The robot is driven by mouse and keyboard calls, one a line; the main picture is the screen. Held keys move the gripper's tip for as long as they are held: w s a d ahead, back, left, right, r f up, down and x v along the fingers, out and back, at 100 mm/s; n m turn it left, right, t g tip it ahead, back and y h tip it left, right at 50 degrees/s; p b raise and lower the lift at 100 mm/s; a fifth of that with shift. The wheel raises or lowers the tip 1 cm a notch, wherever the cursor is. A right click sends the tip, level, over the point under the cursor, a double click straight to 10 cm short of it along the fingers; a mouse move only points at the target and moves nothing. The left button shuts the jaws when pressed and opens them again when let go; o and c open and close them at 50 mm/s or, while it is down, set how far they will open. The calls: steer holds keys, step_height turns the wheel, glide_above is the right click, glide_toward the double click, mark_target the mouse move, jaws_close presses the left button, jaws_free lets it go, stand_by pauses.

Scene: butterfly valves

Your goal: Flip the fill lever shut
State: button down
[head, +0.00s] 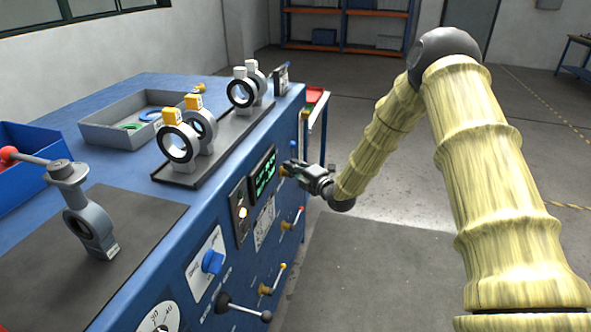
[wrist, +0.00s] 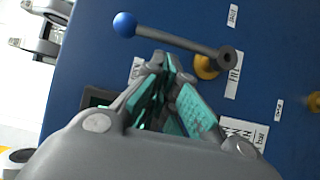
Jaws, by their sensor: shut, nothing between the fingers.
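In the wrist view a lever with a blue ball knob (wrist: 125,24) has a grey arm running to a dark pivot on a brass-coloured stem (wrist: 206,67). The white label (wrist: 233,80) beside the pivot is partly covered and seems to end in "ILL", so I take this as the fill lever. My gripper (wrist: 165,68) is shut and empty, its tips close beside the middle of the lever arm. I cannot tell whether they touch. In the head view my gripper (head: 290,168) is at the blue panel's far end and hides most of this lever.
The blue bench front (head: 180,290) also carries a red-tipped lever (head: 292,218), a yellow-tipped lever (head: 275,280), a black-knobbed handle (head: 240,308), a blue knob (head: 212,262) and a green display (head: 262,172). Valves stand on the bench top. The floor (head: 370,260) right of the bench is clear.

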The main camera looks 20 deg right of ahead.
steer(key=shift+w+d, duration=0.2)
steer(key=shift+w, duration=0.35)
steer(key=shift+w+r, duration=0.1)
steer(key=shift+w, duration=0.05)
steer(key=shift+w+d+r+m, duration=0.1)
steer(key=shift+d+m, duration=0.05)
steer(key=shift+m, duration=0.15)
